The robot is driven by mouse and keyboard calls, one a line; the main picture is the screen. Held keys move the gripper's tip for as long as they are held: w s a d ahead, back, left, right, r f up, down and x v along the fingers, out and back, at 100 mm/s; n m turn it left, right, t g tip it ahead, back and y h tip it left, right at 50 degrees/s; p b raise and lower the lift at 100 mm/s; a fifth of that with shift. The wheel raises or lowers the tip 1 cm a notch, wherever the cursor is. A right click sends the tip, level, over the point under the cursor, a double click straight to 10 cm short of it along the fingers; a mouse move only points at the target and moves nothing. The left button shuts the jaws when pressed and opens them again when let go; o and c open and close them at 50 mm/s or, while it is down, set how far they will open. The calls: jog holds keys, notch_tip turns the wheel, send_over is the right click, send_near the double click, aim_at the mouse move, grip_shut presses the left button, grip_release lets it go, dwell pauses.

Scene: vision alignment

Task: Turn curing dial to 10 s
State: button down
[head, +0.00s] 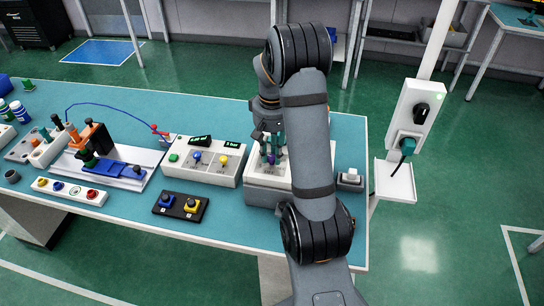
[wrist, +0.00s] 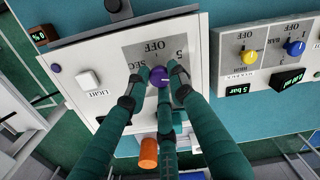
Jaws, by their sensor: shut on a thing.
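The curing dial is a small purple knob (wrist: 159,76) on a grey square of a white panel (wrist: 115,52). The panel reads upside down in the wrist view, with OFF, 5 and SEC legible around the knob. My gripper (wrist: 160,80) has its green fingers closed around the knob. The fingers cover part of the scale, so the 10 mark and the exact setting cannot be read. In the head view, the purple knob (head: 271,159) shows below my gripper (head: 272,146), on the box at the table's right.
A white LIGHT switch (wrist: 88,80) shares the panel. A control box with a blue knob and a yellow knob (head: 223,160) stands to the left in the head view. A black two-button box (head: 180,207) is in front. An orange cylinder (wrist: 148,153) is near the fingers.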

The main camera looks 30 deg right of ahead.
aim_at(272, 157)
jog(key=shift+m+b, duration=0.55)
jog(key=shift+m, duration=0.85)
jog(key=c, duration=1.5)
grip_release()
jog(key=shift+r, duration=0.1)
notch_tip(272, 157, up, 12)
jog(key=shift+f, duration=0.1)
